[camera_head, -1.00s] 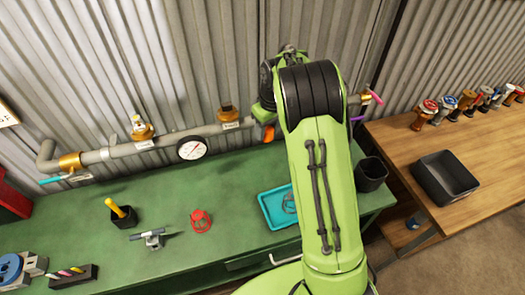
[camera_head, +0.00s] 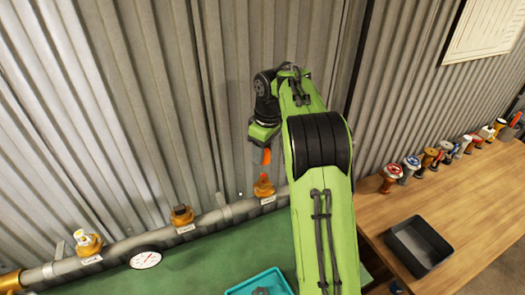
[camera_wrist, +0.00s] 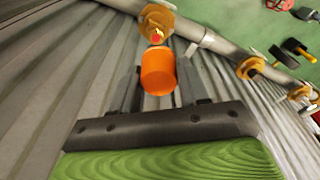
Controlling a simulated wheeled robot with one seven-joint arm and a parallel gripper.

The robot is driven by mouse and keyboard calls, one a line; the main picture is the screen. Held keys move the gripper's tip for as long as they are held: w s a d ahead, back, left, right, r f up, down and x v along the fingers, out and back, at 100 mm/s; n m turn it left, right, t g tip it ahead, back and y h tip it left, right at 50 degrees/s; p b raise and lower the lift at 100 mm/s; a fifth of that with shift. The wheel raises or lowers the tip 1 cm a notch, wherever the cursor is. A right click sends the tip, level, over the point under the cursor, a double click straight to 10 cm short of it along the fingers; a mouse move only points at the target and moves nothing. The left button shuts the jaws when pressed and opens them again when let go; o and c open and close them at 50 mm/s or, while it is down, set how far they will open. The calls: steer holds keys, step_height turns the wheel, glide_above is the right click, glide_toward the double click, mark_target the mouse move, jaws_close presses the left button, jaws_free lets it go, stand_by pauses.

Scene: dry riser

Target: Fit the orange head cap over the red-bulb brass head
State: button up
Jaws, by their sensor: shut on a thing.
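The orange head cap (camera_wrist: 158,72) is a smooth cylinder held between the fingers of my gripper (camera_wrist: 160,80). In the head view the cap (camera_head: 266,156) hangs below my gripper (camera_head: 260,148), in front of the corrugated wall. The brass head (camera_wrist: 157,20) on the pipe shows its red bulb (camera_wrist: 156,37) just beyond the cap in the wrist view. In the head view the brass head (camera_head: 264,188) stands just below the cap, with a small gap between them. The cap's mouth is hidden, and part of the head is behind the cap.
A teal tray (camera_head: 262,284) lies on the green bench. A wooden bench (camera_head: 450,215) at right holds a black bin (camera_head: 419,246) and several heads.

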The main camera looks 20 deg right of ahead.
mark_target(263, 175)
steer(key=shift+w+d+f+b, duration=0.1)
steer(key=shift+f+b, duration=1.2)
steer(key=shift+f, duration=0.25)
steer(key=shift+w+d+f+b, duration=0.1)
steer(key=shift+f+b, duration=1.15)
steer(key=shift+f, duration=0.25)
steer(key=shift+r+p, duration=0.2)
steer(key=shift+p, duration=0.15)
steer(key=shift+f+b, duration=1.6)
steer(key=shift+f, duration=0.4)
steer(key=o, duration=1.1)
steer(key=r+p, duration=0.1)
steer(key=r, duration=0.4)
steer(key=s+r+p, duration=0.1)
steer(key=r+p, duration=0.1)
steer(key=r, duration=0.3)
steer(key=s+r+p, duration=0.1)
steer(key=r+p, duration=0.1)
steer(key=r, duration=0.3)
steer(key=shift+d+r, duration=0.4)
